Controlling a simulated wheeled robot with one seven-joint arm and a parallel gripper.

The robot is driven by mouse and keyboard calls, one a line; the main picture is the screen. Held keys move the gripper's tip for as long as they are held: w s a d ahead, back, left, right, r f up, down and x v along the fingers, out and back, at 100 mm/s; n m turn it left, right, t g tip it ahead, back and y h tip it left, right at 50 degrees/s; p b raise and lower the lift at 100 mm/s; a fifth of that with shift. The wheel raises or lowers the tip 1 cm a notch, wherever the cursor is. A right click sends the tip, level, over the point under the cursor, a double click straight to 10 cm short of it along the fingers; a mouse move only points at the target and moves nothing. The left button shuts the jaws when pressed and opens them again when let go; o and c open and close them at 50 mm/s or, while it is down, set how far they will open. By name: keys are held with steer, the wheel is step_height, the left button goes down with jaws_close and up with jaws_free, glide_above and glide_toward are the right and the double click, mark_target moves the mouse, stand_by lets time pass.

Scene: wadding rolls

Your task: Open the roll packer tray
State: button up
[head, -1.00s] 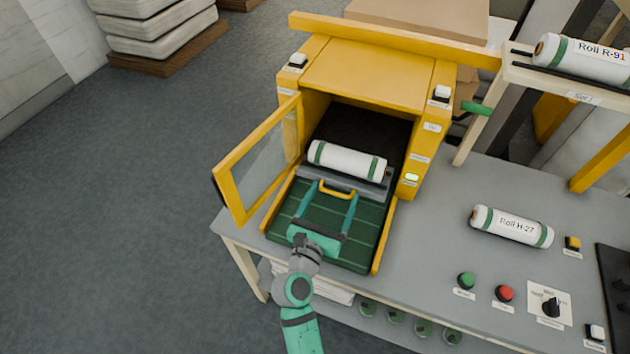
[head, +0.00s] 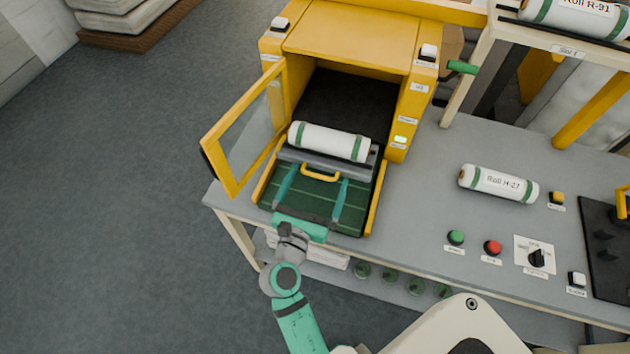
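The roll packer (head: 362,40) is a yellow machine with a dark chamber. Its glazed door (head: 245,130) stands swung open to the left. A grey tray (head: 297,156) with a yellow handle (head: 321,174) sits out in front of the chamber, over a green ribbed bed (head: 305,200) between yellow side rails. A white roll with green bands (head: 330,141) lies across the tray. My teal gripper (head: 315,187) reaches in from the front. Its fingers are spread, one on each side of the handle, with a visible gap on the left.
Roll H-27 (head: 499,183) lies on the grey bench (head: 420,210) to the right. Green (head: 456,237) and red (head: 492,247) buttons and a rotary switch (head: 537,257) are near the front edge. Another roll (head: 575,15) rests on a raised rack at upper right.

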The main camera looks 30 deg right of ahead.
steer(key=shift+a, duration=0.1)
steer(key=v, duration=1)
steer(key=shift+s+a, duration=0.25)
